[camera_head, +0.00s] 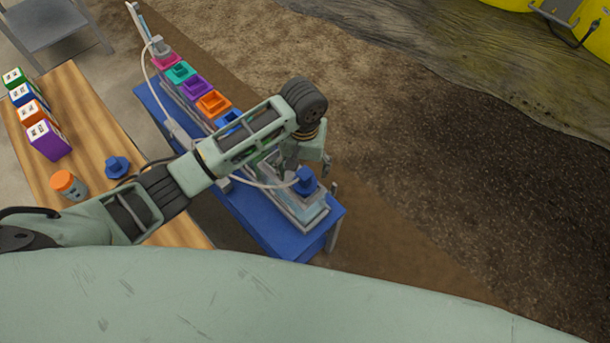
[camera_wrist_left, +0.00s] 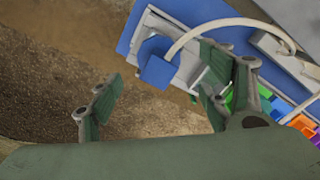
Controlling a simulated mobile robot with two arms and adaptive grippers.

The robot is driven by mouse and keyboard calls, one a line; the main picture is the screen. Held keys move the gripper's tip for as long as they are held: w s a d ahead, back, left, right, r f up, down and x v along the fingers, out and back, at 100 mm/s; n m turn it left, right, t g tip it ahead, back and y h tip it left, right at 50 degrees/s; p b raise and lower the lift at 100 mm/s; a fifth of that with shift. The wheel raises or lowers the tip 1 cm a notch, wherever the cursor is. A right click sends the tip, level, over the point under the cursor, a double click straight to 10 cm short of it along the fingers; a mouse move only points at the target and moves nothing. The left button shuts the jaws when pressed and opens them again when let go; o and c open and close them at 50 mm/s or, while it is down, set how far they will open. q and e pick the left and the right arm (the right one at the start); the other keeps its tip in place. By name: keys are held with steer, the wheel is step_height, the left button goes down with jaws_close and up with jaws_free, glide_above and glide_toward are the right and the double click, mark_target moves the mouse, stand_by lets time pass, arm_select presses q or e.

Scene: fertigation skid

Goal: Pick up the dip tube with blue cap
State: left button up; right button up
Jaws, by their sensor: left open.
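The dip tube's blue cap (camera_head: 306,181) shows at the near end of the blue skid (camera_head: 270,232), with a pale hose running to it; the tube below is hidden. In the left wrist view the blue cap (camera_wrist_left: 159,70) is ahead of the fingers. My left gripper (camera_head: 309,164) is open and empty, close above and beside the cap. In the left wrist view my left gripper (camera_wrist_left: 158,98) has its fingers wide apart, the cap beyond the gap between them. I cannot tell whether they touch it. My right gripper is not in view.
A wooden table (camera_head: 88,105) stands at the left with another blue cap-like piece (camera_head: 117,167), an orange-lidded bottle (camera_head: 69,185) and several coloured boxes (camera_head: 48,140). Coloured square pieces (camera_head: 213,103) line the skid. Bare soil (camera_head: 440,160) lies open to the right.

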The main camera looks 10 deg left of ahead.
mark_target(305, 175)
arm_select(q)
steer(key=f, duration=0.3)
steer(key=shift+s+d+f+p, duration=0.15)
steer(key=shift+d+f+p, duration=0.05)
steer(key=shift+p, duration=0.1)
step_height(305, 175, down, 3)
steer(key=shift+r, duration=0.15)
steer(key=c, duration=1.2)
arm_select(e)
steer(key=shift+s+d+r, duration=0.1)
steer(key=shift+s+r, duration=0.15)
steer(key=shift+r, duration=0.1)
arm_select(q)
steer(key=shift+c, duration=0.2)
